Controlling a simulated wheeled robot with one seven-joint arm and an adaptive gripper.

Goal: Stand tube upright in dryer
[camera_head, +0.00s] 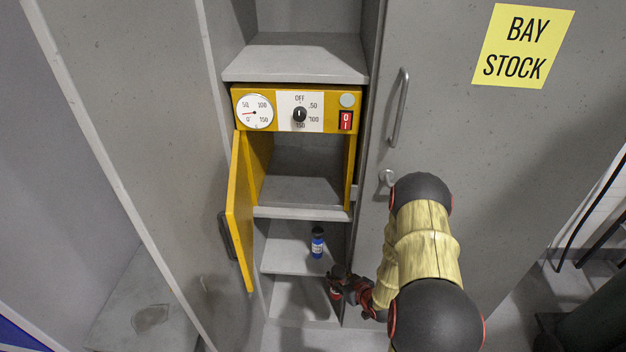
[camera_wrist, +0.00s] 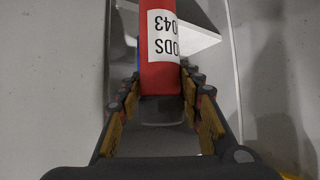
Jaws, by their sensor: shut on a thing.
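The yellow dryer (camera_head: 240,92) sits in the open cabinet bay, its yellow door (camera_head: 240,215) swung open to the left. Its chamber (camera_head: 303,190) looks empty. My gripper (camera_head: 337,283) is low at the right side of the bay, below the dryer. In the wrist view my gripper (camera_wrist: 160,88) is shut on a red tube (camera_wrist: 160,78) with a white label reading "ODS" and "043" upside down. The tube's far end runs out of the top of that view. In the head view the tube is mostly hidden by the gripper.
A small blue bottle (camera_head: 317,246) with a dark cap stands on the shelf (camera_head: 285,260) under the dryer. A closed grey door (camera_head: 450,140) with a handle (camera_head: 399,108) and a "BAY STOCK" sign flanks the bay on the right. An empty shelf (camera_head: 295,58) is above the dryer.

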